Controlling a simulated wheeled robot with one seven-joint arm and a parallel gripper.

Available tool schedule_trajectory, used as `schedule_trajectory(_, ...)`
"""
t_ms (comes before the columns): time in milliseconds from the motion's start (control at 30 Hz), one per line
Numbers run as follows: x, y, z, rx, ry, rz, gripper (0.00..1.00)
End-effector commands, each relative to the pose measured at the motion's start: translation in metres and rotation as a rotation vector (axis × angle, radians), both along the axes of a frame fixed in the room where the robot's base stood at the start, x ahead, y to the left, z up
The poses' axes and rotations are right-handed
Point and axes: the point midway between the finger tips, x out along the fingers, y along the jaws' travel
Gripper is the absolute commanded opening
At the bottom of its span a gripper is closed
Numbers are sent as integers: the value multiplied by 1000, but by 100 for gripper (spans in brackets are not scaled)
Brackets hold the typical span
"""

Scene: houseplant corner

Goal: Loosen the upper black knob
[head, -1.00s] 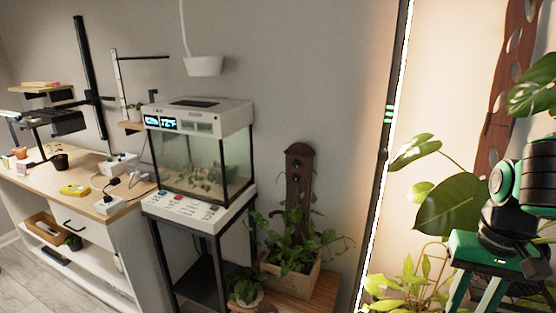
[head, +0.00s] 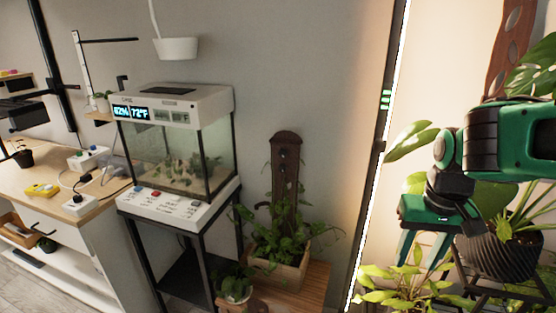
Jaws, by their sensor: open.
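A dark brown upright board (head: 284,185) stands in a wooden planter box (head: 290,270) against the wall, right of the terrarium. Small dark round shapes, apparently knobs, sit near its top; the upper black knob (head: 283,140) is too small to make out in detail. Leaves cover the board's lower part. My green and black gripper (head: 420,262) is at the right, pointing down with its fingers apart and empty. It is well to the right of the board, beyond the lit vertical strip in the picture, and touches neither knob.
A glass terrarium (head: 183,145) stands on a black-legged stand left of the planter. A small potted plant (head: 234,286) is in front. Leafy plants and a black ribbed pot (head: 500,250) crowd my arm at the right. A lit strip (head: 378,160) stands between.

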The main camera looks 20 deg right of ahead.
Motion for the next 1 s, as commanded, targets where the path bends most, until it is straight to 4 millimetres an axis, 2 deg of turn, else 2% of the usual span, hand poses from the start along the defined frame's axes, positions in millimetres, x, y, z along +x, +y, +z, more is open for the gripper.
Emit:
schedule_trajectory(33, 23, 9, -1, -20, -31, 60, 42)
schedule_trajectory(100, 57, 25, -2, -42, -89, 132, 42)
schedule_trajectory(200, 101, 51, -5, -63, -162, 207, 42)
schedule_trajectory(300, 134, 72, -13, -72, -207, 230, 42)
schedule_trajectory(400, 160, 86, -25, -87, -227, 211, 42)
schedule_trajectory(533, 185, 91, -44, -125, -235, 149, 42)
schedule_trajectory(800, 226, 85, -81, -271, -257, -17, 42)
schedule_trajectory(1000, 256, 83, -95, -411, -337, -109, 42)
